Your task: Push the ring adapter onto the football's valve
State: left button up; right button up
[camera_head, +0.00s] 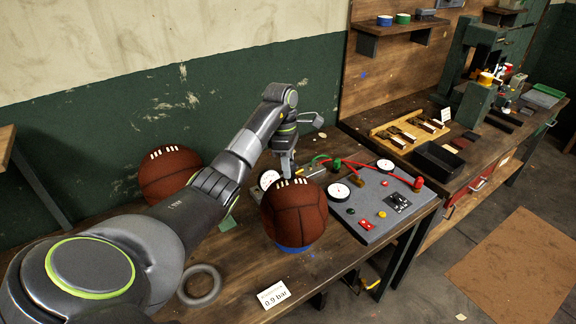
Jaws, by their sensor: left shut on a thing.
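A brown leather football (297,218) with white laces on top sits on a blue ring stand (294,249) on the wooden bench. My left gripper (287,170) points down just behind the top of this ball, near its laces. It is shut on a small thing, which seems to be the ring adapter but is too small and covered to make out. The valve cannot be made out, and I cannot tell whether the held piece touches the ball. My right gripper is not in view.
A second laced ball (172,174) lies at the back left, behind my arm. A grey ring (199,285) and a "0.9 bar" card (271,295) lie at the front. A grey panel (375,207) with gauges and a red hose (385,174) stands right of the ball.

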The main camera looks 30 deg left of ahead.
pick_arm(q)
jog(key=shift+f+b, duration=0.5)
jog(key=shift+f, duration=0.1)
dwell(0.7)
jog(key=o, duration=1)
jog(key=shift+d, duration=0.1)
jog(key=shift+r, duration=0.15)
